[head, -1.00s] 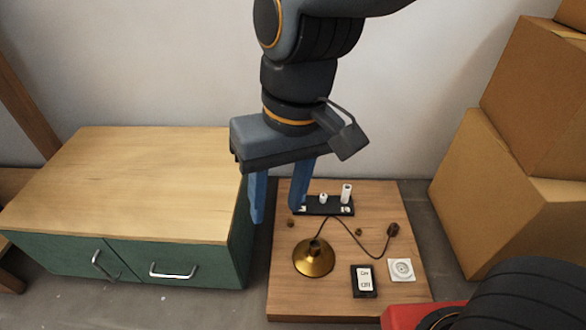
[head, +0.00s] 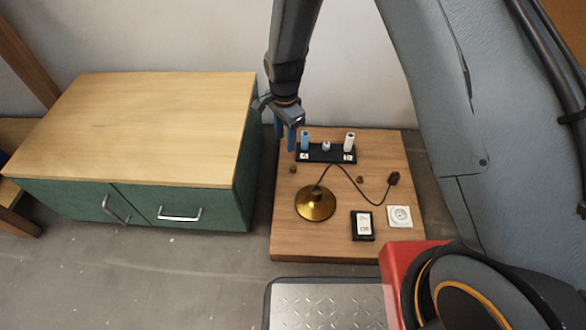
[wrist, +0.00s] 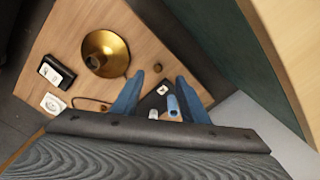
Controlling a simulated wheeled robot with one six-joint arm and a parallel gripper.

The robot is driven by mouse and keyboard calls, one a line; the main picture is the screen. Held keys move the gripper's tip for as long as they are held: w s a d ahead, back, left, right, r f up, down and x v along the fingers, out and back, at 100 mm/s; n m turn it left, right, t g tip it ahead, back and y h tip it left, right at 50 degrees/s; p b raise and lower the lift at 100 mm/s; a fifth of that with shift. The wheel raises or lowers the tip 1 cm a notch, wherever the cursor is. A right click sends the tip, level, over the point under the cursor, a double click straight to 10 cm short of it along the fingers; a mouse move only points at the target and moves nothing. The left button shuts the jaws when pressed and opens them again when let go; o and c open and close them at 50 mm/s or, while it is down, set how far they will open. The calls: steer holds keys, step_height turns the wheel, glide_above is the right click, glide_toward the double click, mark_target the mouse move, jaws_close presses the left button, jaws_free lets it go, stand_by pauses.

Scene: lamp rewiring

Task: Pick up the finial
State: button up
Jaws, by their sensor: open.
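Two small brown knobs lie on the wooden board; I cannot tell for sure which is the finial. One knob (head: 293,169) is at the board's left side, the other (head: 360,179) right of the brass lamp base (head: 315,203). In the wrist view, a small brown knob (wrist: 157,67) shows just beyond the gap between my fingertips, near the lamp base (wrist: 105,53). My gripper (head: 285,144) points down, open and empty, above the board's back left edge. Its blue fingers stand apart in the wrist view (wrist: 160,79), and the knob appears apart from them.
A black rack (head: 318,157) holds a blue tube (head: 305,140), a small white piece (head: 326,146) and a white tube (head: 349,142), close to my gripper. A cord ends in a dark plug (head: 393,178). A black box (head: 362,226), a socket (head: 400,216) and a green cabinet (head: 225,195) stand nearby.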

mark_target(293, 167)
steer(key=f+m, duration=0.1)
steer(key=f, duration=0.2)
steer(key=w+d+f+m, duration=0.1)
steer(key=f, duration=0.3)
steer(key=d+f+m+b, duration=0.1)
steer(key=f, duration=0.3)
steer(key=shift+w+d+f, duration=0.15)
steer(key=shift+w+d, duration=0.1)
steer(key=shift+w, duration=0.1)
steer(key=shift+w+f+b, duration=0.1)
steer(key=shift+f+b, duration=1.6)
steer(key=shift+f, duration=0.95)
jaws_close()
